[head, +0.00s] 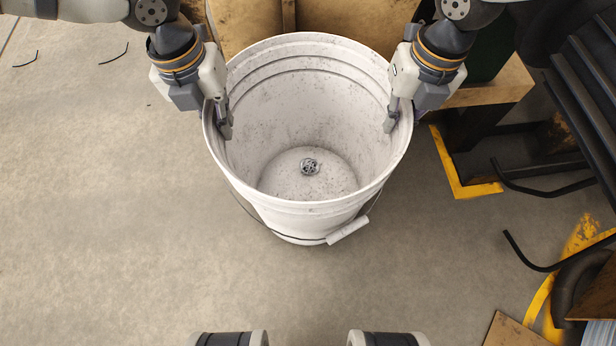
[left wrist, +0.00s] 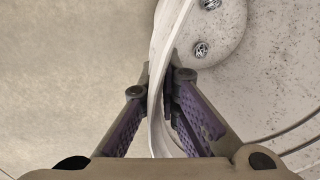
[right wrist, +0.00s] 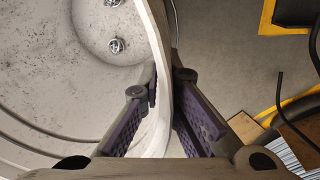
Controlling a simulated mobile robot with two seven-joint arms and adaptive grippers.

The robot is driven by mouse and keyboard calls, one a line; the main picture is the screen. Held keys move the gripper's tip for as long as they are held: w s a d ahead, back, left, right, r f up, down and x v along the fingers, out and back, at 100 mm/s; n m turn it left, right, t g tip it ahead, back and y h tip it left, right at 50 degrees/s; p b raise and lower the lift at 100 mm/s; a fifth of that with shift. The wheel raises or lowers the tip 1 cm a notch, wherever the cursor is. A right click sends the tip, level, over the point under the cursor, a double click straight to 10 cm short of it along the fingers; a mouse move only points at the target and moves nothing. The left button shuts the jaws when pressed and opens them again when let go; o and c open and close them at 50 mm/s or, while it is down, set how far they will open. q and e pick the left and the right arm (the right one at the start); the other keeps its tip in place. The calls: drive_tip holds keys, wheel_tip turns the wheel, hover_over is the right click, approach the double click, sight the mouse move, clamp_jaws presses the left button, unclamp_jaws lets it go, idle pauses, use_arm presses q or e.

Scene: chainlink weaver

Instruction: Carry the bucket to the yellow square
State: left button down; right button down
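The white, speckled bucket (head: 300,215) stands upright at the middle of the head view, its wire handle hanging down the near side. Small metal coil-like pieces (head: 309,167) lie on its bottom; two show in the left wrist view (left wrist: 201,49). My left gripper (head: 222,118) is shut on the bucket's left rim, one finger inside and one outside. My right gripper (head: 393,112) is shut on the right rim the same way. Yellow floor lines (head: 462,184) form a corner right of the bucket; the rest of that outline is hidden. I cannot tell whether the bucket touches the floor.
A wooden piece (head: 493,88) stands by the yellow corner at right. Dark metal bars (head: 590,85) and bent black rods (head: 540,190) crowd the right side. More yellow paint (head: 580,240) and a board (head: 512,330) lie lower right. The concrete floor (head: 110,220) at left is mostly clear.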

sight(209, 104)
use_arm(q)
drive_tip(key=shift+r, duration=0.2)
use_arm(e)
drive_tip(key=shift+r, duration=0.15)
